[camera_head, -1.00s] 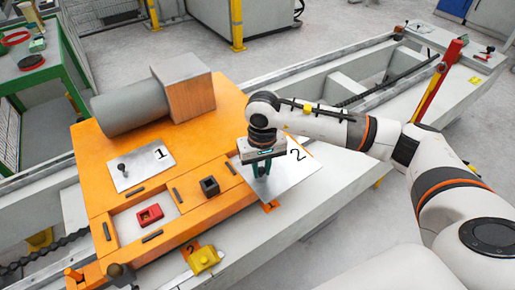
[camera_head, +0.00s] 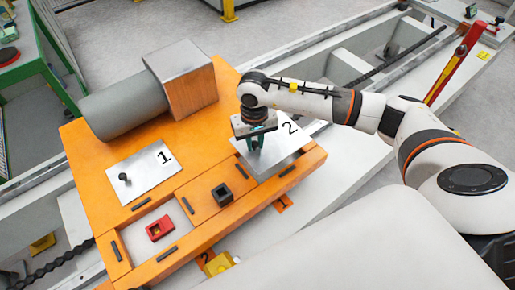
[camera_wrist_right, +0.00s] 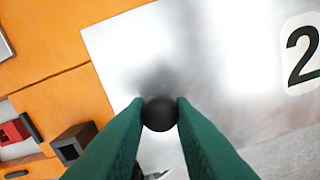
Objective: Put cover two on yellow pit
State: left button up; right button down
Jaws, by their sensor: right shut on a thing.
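Cover two (camera_head: 275,158), a flat silver plate marked 2, is at the right end of the orange platform (camera_head: 98,183). My right gripper (camera_head: 255,142) is shut on its black knob (camera_wrist_right: 160,114), which shows between the green fingertips in the right wrist view. The plate looks level and close to the platform top; I cannot tell whether it touches. Whatever lies under it is hidden. No yellow pit shows clearly. My left gripper is not in view.
Cover one (camera_head: 146,172), marked 1, lies on the platform's left. A grey cylinder (camera_head: 124,103) with a brown block (camera_head: 187,78) is at the back.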

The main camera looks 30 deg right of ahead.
jog(key=shift+s+f, duration=0.2)
jog(key=shift+f, duration=0.9)
notch_tip(320, 180, down, 4)
jog(key=shift+w+f, duration=0.1)
jog(key=shift+f, duration=0.1)
jog(key=c, duration=1.7)
grip_release()
jog(key=o, duration=0.4)
jog(key=shift+o, duration=0.2)
jog(key=shift+r, duration=0.25)
notch_tip(320, 180, up, 12)
jog(key=shift+f+b, duration=0.1)
jog(key=shift+b, duration=0.2)
